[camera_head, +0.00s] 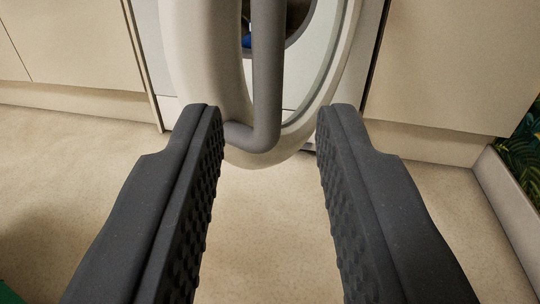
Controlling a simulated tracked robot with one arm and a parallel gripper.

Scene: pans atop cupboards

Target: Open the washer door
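The washer door (205,55) is a pale round ring at the top middle, and it stands swung out from the washer front (171,108). A grey bar handle (268,75) runs down the door and bends left at its lower end. My gripper (270,110) is open, with its two dark ridged fingers wide apart. The lower end of the handle shows between the fingertips, nearer the left one. I cannot tell whether the left fingertip touches it. The upper part of the door is out of view.
Beige cupboards (70,45) stand left of the washer, and another cupboard (455,70) stands to the right. A low pale ledge (510,215) and a leafy patterned surface (522,150) are at the far right. A blue item (246,41) shows behind the handle. The floor (265,220) below is clear.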

